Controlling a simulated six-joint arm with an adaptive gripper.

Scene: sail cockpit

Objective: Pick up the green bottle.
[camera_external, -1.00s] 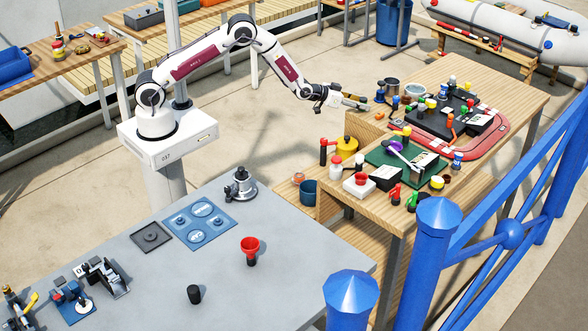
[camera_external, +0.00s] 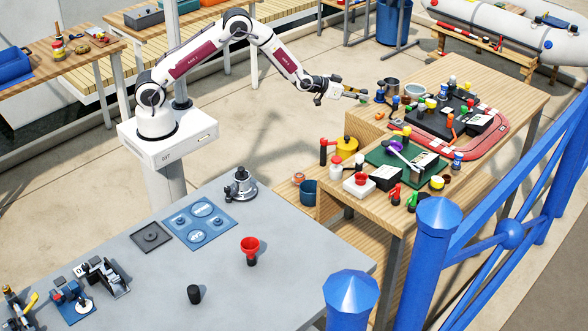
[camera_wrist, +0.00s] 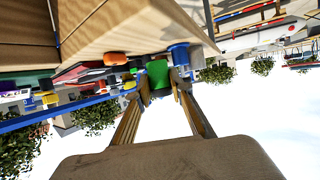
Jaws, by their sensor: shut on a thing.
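The green bottle (camera_wrist: 157,74) shows in the wrist view as a green cylinder between my two fingertips; the fingers cover parts of its sides. My gripper (camera_wrist: 160,88) is shut on it. In the external view my gripper (camera_external: 360,95) is held out level at the left edge of the wooden workbench (camera_external: 520,88), left of the metal pot. The bottle is too small to make out clearly there.
A metal pot (camera_external: 390,87) and several small coloured bottles stand close to the right of my gripper. A black tray (camera_external: 440,117) and a green board (camera_external: 385,160) lie farther along the bench. Open floor lies left of the bench.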

